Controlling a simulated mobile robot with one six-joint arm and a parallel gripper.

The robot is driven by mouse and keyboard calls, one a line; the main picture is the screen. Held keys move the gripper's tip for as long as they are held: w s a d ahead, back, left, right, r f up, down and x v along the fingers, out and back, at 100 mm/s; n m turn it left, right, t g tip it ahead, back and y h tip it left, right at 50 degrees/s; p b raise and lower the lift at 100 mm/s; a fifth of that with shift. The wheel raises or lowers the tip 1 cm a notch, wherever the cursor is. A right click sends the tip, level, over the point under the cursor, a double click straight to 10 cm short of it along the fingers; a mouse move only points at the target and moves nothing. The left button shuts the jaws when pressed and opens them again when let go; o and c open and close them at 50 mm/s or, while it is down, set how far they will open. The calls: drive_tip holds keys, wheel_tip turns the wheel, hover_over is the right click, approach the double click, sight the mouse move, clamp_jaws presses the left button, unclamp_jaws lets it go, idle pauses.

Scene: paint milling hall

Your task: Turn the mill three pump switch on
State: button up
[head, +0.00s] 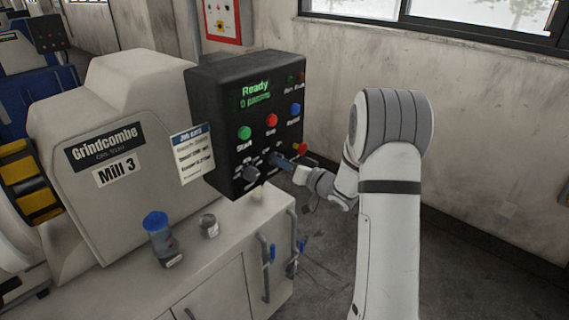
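Mill 3 (105,135) fills the left of the head view, with its name on a plate. Its dark control box (225,95) faces right, and its screen (255,95) reads "Ready" in green. Low on the box is a dark rotary switch (250,173); its small labels are too blurred to read. My gripper (287,165) is at the lower right of the panel, at or very close to a second dark switch-like part. The gripper hides much of that part. I cannot tell whether the fingers touch it or are closed on it.
Green Start (244,133), red Stop (271,120) and blue Reset (295,110) buttons sit above the switches. A red-and-yellow knob (300,149) is close to my gripper. A blue-lidded jar (157,230) and small tin (208,226) stand on the cabinet below.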

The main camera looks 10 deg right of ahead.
drive_tip(key=shift+o, duration=1.2)
drive_tip(key=shift+r, duration=0.1)
drive_tip(key=shift+d, duration=0.15)
drive_tip(key=b+v, duration=0.1)
drive_tip(key=v, duration=0.6)
drive_tip(key=shift+s+b, duration=0.25)
drive_tip(key=shift+b, duration=0.05)
drive_tip(key=shift+d, duration=0.15)
